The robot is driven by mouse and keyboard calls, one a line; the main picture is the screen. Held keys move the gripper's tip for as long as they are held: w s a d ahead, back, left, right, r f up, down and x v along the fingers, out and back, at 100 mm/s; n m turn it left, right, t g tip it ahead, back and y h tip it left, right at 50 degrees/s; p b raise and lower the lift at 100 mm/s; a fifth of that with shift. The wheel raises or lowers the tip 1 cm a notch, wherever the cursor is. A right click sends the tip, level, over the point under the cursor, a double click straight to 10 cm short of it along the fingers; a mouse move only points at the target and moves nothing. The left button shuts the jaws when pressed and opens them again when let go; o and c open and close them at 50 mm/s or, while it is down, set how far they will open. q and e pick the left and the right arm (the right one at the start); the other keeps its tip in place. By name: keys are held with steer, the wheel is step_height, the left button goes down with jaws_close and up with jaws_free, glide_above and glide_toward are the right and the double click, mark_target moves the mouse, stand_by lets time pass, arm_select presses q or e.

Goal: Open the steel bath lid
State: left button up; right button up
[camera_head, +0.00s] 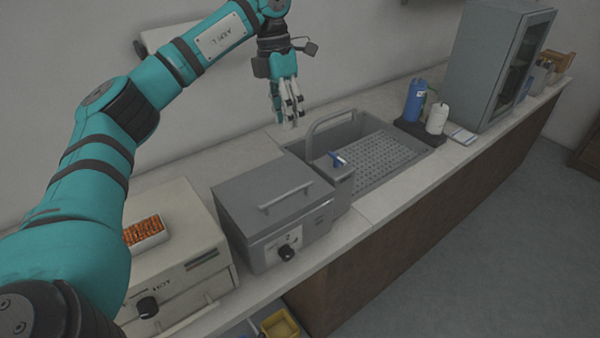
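The steel bath (290,240) is a grey box on the counter, with a knob on its front. Its lid (255,188) lies shut on top and carries a long bar handle (286,196). My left gripper (292,122) points down above the back of the counter, behind the bath and near the sink's left end. It is well apart from the lid and handle. Its fingers look close together, but the gap between them is too small to judge. My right gripper is not in view.
A beige machine (178,240) with an orange-filled tray (144,232) stands left of the bath. A sink with a tall curved faucet (330,122) lies to the right. Beyond are blue (415,100) and white bottles (437,118) and a grey cabinet (485,65).

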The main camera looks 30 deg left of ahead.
arm_select(q)
steer(key=p, duration=0.5)
glide_toward(294, 188)
steer(key=x, duration=0.8)
steer(key=shift+w+f, duration=0.1)
steer(key=shift+f, duration=0.15)
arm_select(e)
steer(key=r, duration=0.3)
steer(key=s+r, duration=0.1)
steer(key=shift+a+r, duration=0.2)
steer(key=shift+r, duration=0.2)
arm_select(q)
steer(key=shift+c, duration=0.5)
jaws_close()
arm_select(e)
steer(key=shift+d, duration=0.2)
